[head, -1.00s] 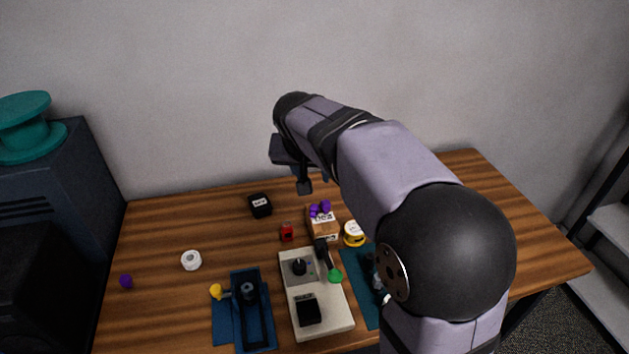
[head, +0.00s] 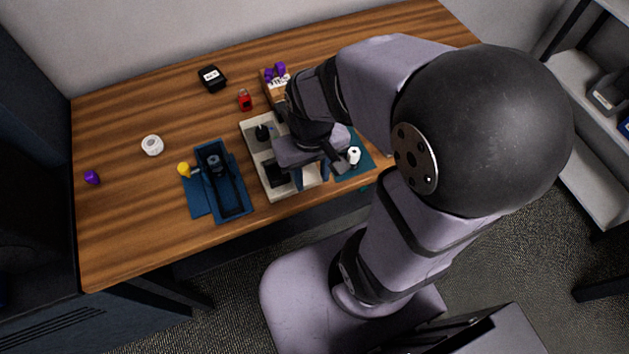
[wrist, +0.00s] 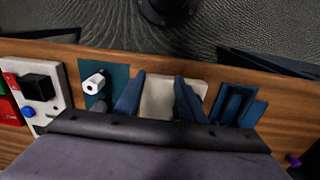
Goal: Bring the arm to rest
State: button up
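My gripper (head: 312,180) hangs over the front part of the beige tray (head: 254,131) in the head view, its fingers pointing down. In the wrist view, my gripper's two blue fingers (wrist: 158,98) stand apart. Only the beige tray (wrist: 160,100) shows between them, and nothing is held. My arm is bent, its upper links reaching from my base at the table's front. It hides part of the table's right side.
A blue tray (head: 236,208) lies left of the beige one, with a yellow piece (head: 184,170) beside it. A white roll (head: 152,145), purple piece (head: 92,177), black box (head: 212,79) and red item (head: 245,100) stand around. A white cylinder (head: 354,156) stands on a teal mat.

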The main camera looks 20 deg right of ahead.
jog(key=shift+s+a+f, duration=0.1)
jog(key=shift+s+f, duration=0.1)
jog(key=shift+s, duration=0.25)
jog(key=shift+s+f, duration=0.15)
jog(key=shift+s, duration=0.3)
